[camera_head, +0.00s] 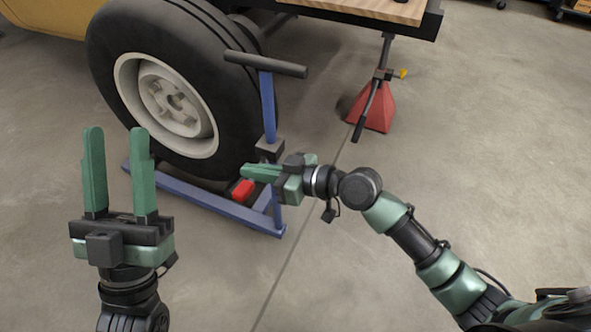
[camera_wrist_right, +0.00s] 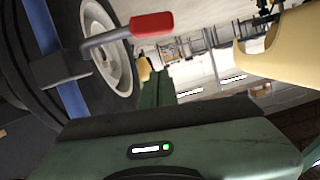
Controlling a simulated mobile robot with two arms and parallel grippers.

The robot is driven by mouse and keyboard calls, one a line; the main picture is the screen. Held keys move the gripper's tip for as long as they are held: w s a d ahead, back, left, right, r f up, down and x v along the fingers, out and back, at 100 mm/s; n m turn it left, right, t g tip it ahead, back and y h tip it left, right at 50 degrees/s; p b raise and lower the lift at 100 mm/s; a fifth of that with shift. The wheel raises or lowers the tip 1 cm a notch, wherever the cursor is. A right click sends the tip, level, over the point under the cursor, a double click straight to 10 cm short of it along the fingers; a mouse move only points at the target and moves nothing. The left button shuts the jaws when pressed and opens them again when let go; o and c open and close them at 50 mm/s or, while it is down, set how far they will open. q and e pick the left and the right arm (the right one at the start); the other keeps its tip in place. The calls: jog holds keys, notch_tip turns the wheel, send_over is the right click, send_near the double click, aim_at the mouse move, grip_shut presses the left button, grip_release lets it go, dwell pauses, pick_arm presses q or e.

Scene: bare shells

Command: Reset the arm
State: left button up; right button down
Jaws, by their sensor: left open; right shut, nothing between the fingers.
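My left gripper (camera_head: 116,134) points up the picture at the lower left of the head view. Its two green fingers are spread apart with nothing between them. My right gripper (camera_head: 247,171) reaches in from the right and points left, with its green fingers together and empty. It is beside the blue wheel dolly (camera_head: 203,204), close to a red-gripped lever (camera_head: 243,190). In the right wrist view the red grip (camera_wrist_right: 152,24) shows on a grey rod, apart from my green finger (camera_wrist_right: 156,92).
A large black tire (camera_head: 222,85) with a pale rim stands in the dolly, under a vehicle. The dolly's blue post carries a dark crossbar (camera_head: 265,64). A red jack stand (camera_head: 373,108) supports the wood-topped bed (camera_head: 385,8). The concrete floor in front is clear.

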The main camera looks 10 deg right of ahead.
pick_arm(q)
jog(key=w+f+g, duration=0.1)
jog(key=w+f+g+y, duration=0.1)
jog(key=shift+w+d+f, duration=0.2)
jog(key=shift+w, duration=0.15)
pick_arm(e)
jog(key=v, duration=0.9)
jog(key=shift+d, duration=0.15)
